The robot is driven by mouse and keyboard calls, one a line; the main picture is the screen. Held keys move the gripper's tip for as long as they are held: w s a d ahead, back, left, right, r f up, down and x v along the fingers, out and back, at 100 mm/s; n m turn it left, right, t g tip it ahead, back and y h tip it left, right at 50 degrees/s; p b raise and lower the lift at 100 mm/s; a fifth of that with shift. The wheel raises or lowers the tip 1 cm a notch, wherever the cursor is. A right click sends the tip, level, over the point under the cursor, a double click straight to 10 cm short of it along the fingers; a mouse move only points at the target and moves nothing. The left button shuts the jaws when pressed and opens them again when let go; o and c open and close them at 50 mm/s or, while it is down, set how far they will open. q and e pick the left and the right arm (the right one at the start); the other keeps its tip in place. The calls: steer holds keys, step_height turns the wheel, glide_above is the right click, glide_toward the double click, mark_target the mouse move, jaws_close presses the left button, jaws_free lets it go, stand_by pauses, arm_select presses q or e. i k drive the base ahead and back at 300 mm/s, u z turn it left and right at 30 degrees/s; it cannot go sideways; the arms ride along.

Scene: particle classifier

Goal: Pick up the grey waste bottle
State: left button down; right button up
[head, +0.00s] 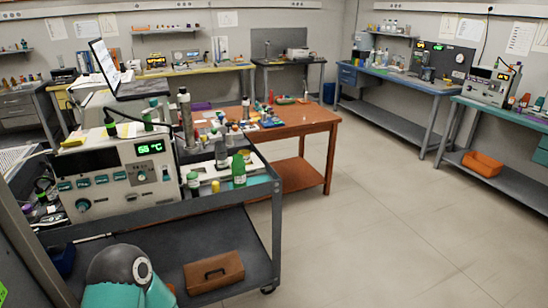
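A small dark grey bottle (221,155) stands upright on the top of the grey cart (215,199), right of the white instrument. It is the likeliest grey waste bottle, but its label is too small to read. A green bottle (239,169) stands close in front of it and to the right. Part of my own arm shows at the bottom left, well below and in front of the cart top. Neither gripper is in view.
The white instrument (117,178) with a 68 °C display fills the cart's left side. An orange-brown table (303,129) with small items stands behind. A brown case (213,271) lies on the cart's lower shelf. Open floor (390,220) lies to the right.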

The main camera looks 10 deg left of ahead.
mark_target(220, 150)
steer(key=u, duration=0.55)
steer(key=i, duration=0.15)
steer(key=z, duration=2.5)
steer(key=i, duration=1.45)
steer(key=u, duration=1.4)
steer(key=i, duration=0.25)
steer(key=u, duration=2.3)
steer(key=k, duration=0.5)
